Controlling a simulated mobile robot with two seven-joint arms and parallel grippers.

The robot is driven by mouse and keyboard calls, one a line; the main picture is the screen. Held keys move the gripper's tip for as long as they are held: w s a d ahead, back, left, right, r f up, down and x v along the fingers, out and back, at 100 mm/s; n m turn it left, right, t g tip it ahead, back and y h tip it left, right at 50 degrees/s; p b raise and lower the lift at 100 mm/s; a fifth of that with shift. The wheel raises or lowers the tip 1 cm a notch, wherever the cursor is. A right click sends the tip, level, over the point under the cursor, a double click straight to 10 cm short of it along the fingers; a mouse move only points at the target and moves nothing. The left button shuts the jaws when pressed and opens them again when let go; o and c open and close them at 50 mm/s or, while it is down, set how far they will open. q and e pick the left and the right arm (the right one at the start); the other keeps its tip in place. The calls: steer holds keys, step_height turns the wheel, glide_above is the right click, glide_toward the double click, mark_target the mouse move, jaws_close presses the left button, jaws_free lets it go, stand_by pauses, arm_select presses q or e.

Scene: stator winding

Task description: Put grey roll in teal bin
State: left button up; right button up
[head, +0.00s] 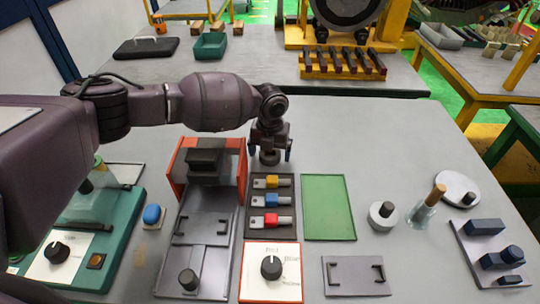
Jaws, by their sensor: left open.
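The teal bin (209,46) is a small open box on the far table, at the upper left of the head view. A short grey rounded piece (269,158) shows at my left gripper, and it may be the grey roll. My left gripper (270,152) points down behind the tray of coloured-handled tools, with its two dark fingers apart on either side of that piece. I cannot tell whether the fingers touch it. A pale grey disc with a dark knob (382,216) lies on the near table at right. My right gripper is out of view.
A red-framed fixture (181,163) stands just left of my left gripper. A tray with coloured tools (256,214) and a green mat (329,207) lie in front. A yellow rack (341,72) and a black pad (146,47) are on the far table.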

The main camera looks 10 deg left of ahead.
arm_select(q)
steer(key=shift+f, duration=0.15)
steer(key=c, duration=0.9)
steer(key=shift+c, duration=0.5)
